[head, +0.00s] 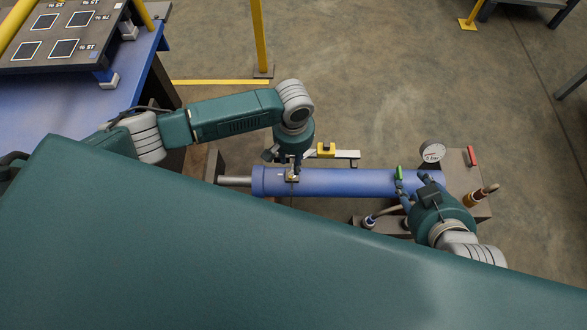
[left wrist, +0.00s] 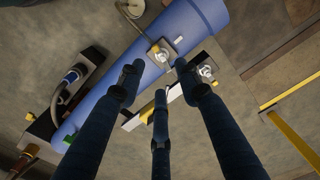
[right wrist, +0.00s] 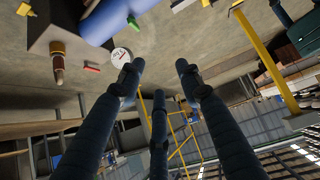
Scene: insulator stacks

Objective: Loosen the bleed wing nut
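A small metal fitting (head: 292,178), apparently the bleed wing nut, sits on a square plate on the left part of the blue cylinder (head: 345,183). It also shows in the left wrist view (left wrist: 161,53), with a second silver nut (left wrist: 206,71) beside the cylinder. I cannot tell for certain which one is the bleed nut. My left gripper (head: 296,163) points down close above the fitting; its three fingers are spread and empty in the left wrist view (left wrist: 158,78). My right gripper (head: 412,189) is at the cylinder's right end, fingers apart and empty in its wrist view (right wrist: 158,80).
A pressure gauge (head: 432,152), a green handle (head: 399,172), a red handle (head: 472,157) and a copper-coloured fitting (head: 482,195) are near my right gripper. A bar with a yellow block (head: 326,149) lies behind the cylinder. A blue table (head: 70,100) stands left.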

